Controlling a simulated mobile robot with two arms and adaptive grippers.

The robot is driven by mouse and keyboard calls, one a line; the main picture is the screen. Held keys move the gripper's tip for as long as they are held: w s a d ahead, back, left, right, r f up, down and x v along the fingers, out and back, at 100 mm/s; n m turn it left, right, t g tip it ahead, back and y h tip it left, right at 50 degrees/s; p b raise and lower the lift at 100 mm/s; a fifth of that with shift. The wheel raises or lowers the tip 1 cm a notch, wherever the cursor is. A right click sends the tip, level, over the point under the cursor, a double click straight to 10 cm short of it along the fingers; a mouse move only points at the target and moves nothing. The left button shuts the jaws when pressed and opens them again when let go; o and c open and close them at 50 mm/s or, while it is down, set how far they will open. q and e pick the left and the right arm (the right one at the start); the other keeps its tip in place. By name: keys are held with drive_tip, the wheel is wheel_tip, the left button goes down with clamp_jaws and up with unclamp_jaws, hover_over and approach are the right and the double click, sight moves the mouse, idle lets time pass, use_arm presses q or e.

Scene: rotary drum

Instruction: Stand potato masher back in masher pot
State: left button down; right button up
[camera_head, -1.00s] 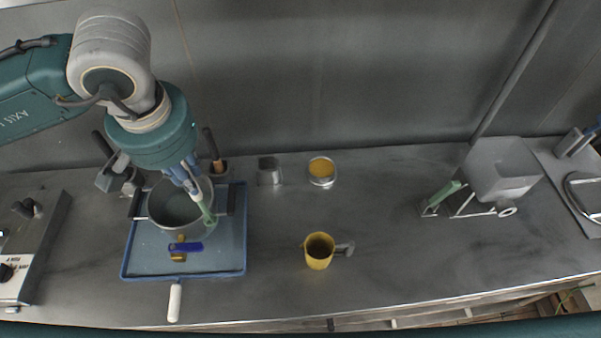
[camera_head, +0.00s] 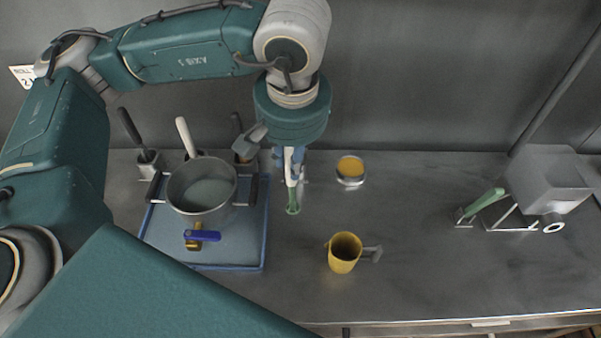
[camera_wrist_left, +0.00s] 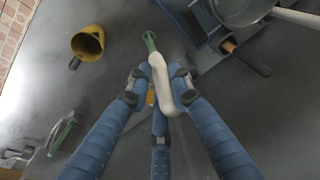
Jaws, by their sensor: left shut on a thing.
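My left gripper (camera_head: 291,180) is shut on a slim tool with a green end, seemingly the potato masher (camera_head: 293,208). It hangs above the counter, right of the blue tray. In the left wrist view the gripper (camera_wrist_left: 159,82) closes around the masher's white curved part (camera_wrist_left: 160,75), and its green end (camera_wrist_left: 150,42) points away from the fingers. My right gripper is not in view.
A saucepan (camera_head: 203,208) stands over the blue-rimmed tray (camera_head: 264,250), with a blue-handled valve (camera_head: 202,235) below. A holder with a black handle (camera_head: 148,158) stands behind left. A yellow-filled can (camera_head: 350,170) and yellow mug (camera_head: 344,253) are to the right. The counter front is clear.

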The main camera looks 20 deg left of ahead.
use_arm(q)
drive_tip(key=shift+w+a+f+n+b, duration=0.1)
drive_tip(key=shift+w+f+n+b, duration=0.1)
drive_tip(key=shift+f+n+b, duration=0.3)
drive_tip(key=shift+w+a+f+n+b, duration=0.1)
drive_tip(key=shift+w+f+n+b, duration=0.15)
drive_tip(key=shift+f+n, duration=0.3)
drive_tip(key=w+a+p, duration=0.2)
drive_tip(key=w+a, duration=0.2)
drive_tip(key=w, duration=0.4)
drive_tip(key=w+a+p, duration=0.3)
drive_tip(key=w, duration=0.5)
drive_tip(key=s+p+x, duration=0.1)
drive_tip(key=p+x, duration=0.1)
drive_tip(key=x, duration=0.5)
drive_tip(key=shift+d+y, duration=0.15)
drive_tip(key=shift+y, duration=0.15)
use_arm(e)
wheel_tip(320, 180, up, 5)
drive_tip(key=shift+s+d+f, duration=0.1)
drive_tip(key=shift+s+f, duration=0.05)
use_arm(q)
drive_tip(key=shift+f, duration=0.2)
drive_tip(key=shift+f, duration=0.15)
drive_tip(key=c, duration=1.5)
unclamp_jaws()
drive_tip(key=shift+c, duration=0.2)
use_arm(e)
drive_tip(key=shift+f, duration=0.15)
